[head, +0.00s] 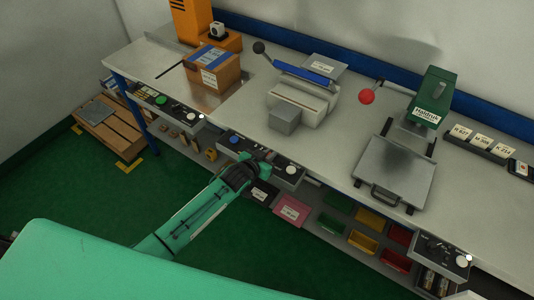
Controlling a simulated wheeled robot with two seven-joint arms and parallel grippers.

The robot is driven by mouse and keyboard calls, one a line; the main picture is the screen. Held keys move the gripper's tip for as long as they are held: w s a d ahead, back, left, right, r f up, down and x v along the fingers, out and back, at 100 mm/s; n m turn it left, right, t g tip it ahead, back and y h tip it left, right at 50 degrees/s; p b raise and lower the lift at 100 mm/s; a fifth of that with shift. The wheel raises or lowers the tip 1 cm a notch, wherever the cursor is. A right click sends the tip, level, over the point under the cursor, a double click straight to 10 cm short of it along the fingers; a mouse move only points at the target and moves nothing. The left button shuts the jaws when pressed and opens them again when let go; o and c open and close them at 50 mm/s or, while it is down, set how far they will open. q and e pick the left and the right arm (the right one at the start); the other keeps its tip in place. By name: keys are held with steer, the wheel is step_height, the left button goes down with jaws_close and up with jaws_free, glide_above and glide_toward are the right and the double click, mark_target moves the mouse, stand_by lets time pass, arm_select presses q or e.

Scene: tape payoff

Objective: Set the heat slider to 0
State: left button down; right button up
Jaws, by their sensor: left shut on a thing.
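A dark control panel (293,170) is fixed along the bench's front edge, below a sealer-like machine with a blue bar (305,72). It carries a blue button (234,139) at its left and a white round knob (292,170) at its right. My left gripper (263,156) is at the middle of this panel, shut on a small part there, which looks like the heat slider's handle. The gripper hides most of the slider, and its scale and setting cannot be read. My right gripper is not in view.
A taped cardboard box (212,68) stands on the bench at left. A black ball-ended lever (259,47), a red ball (367,96) and a green press (431,95) rise from the bench. Colored bins (362,241) sit below it. The green floor at left is mostly clear.

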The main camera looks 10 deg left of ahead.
arm_select(q)
steer(key=c, duration=1.5)
jaws_free()
steer(key=shift+s+d, duration=0.1)
steer(key=shift+d, duration=0.2)
steer(key=shift+a, duration=0.1)
steer(key=shift+s+a, duration=0.1)
steer(key=shift+s, duration=0.05)
steer(key=shift+s+a+r, duration=0.1)
steer(key=shift+s, duration=0.2)
steer(key=b+v, duration=0.2)
steer(key=v, duration=1)
steer(key=shift+s+r, duration=0.25)
steer(key=shift+r, duration=0.05)
